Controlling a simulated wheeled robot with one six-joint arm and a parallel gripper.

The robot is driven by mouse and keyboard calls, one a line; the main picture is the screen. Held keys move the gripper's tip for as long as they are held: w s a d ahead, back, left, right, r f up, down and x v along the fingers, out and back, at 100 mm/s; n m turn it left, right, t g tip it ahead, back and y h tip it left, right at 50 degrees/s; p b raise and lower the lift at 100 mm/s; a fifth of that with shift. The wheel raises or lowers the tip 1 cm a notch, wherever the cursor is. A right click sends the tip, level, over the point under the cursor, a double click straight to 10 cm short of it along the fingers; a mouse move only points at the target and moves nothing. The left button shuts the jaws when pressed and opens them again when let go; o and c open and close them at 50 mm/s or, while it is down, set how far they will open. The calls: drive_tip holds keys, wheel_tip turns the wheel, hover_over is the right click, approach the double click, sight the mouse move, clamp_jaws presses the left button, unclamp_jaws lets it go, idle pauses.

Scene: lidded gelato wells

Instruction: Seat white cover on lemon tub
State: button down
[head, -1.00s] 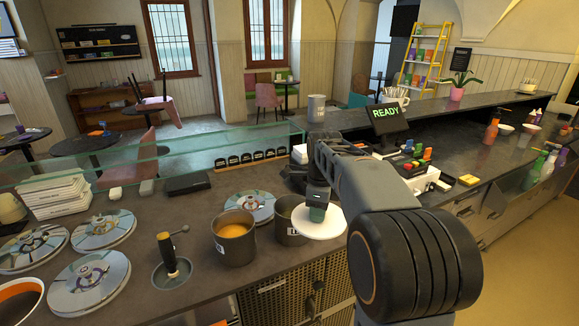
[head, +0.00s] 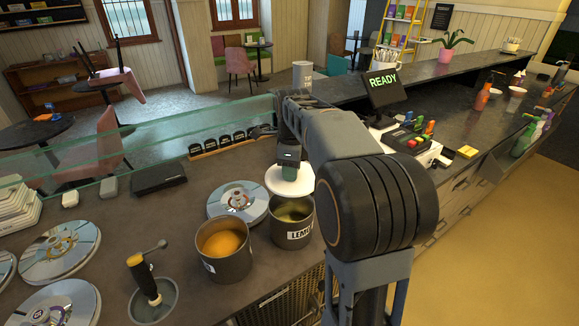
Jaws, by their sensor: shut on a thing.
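My gripper (head: 290,164) is shut on the white cover (head: 290,181) and holds it roughly level in the air. The lemon tub (head: 293,233) is a dark metal pot with a "LEMO..." label and yellow-green contents. It stands open on the counter. In the picture the cover overlaps the tub's far rim and hides part of it. The cover appears above and behind the tub, apart from it; the exact gap cannot be told. My arm comes in from the right.
An open tub of orange gelato (head: 223,252) stands just left of the lemon tub. A silver lid (head: 238,202) lies behind them, with several more at the left. A glass screen (head: 140,137) runs behind.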

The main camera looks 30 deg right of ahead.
drive_tip(key=shift+r, duration=0.1)
wheel_tip(320, 180, down, 8)
drive_tip(key=b, duration=0.5)
idle(0.4)
drive_tip(key=shift+a+f+b, duration=0.1)
drive_tip(key=shift+f+b, duration=0.6)
drive_tip(key=shift+f, duration=0.4)
idle(0.8)
drive_tip(key=c, duration=1.1)
unclamp_jaws()
drive_tip(key=o, duration=0.5)
drive_tip(key=shift+o, duration=0.2)
drive_tip(key=shift+r, duration=0.1)
